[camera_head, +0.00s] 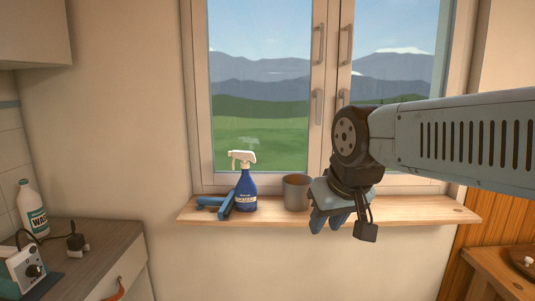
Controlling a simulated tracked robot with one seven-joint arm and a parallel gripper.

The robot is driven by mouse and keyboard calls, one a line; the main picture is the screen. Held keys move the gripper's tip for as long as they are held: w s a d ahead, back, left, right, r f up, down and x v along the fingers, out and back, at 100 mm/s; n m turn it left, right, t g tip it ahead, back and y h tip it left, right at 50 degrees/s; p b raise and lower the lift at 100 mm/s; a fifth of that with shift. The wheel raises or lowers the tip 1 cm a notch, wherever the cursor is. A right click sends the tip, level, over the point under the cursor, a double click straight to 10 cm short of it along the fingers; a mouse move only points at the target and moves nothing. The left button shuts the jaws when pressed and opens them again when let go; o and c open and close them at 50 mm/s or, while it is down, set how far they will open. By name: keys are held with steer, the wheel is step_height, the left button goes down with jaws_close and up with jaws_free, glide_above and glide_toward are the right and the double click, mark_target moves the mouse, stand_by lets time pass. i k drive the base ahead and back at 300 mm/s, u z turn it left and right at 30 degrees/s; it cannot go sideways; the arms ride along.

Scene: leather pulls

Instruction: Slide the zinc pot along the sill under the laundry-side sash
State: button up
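The zinc pot (296,193) is a grey, open-topped cylinder. My gripper (331,222) points down, just right of the pot and in front of the sill as seen here.
A blue spray bottle (244,187) with a white head stands left of the pot, beside a blue tool (226,204) lying on the sill. The right end of the sill looks bare. A counter with a white wash bottle (34,210) is at the left.

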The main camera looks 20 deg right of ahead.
mark_target(295, 186)
steer(key=z, duration=1.65)
steer(key=k, duration=0.8)
steer(key=u, duration=1.05)
steer(key=i, duration=1)
steer(key=u, duration=0.1)
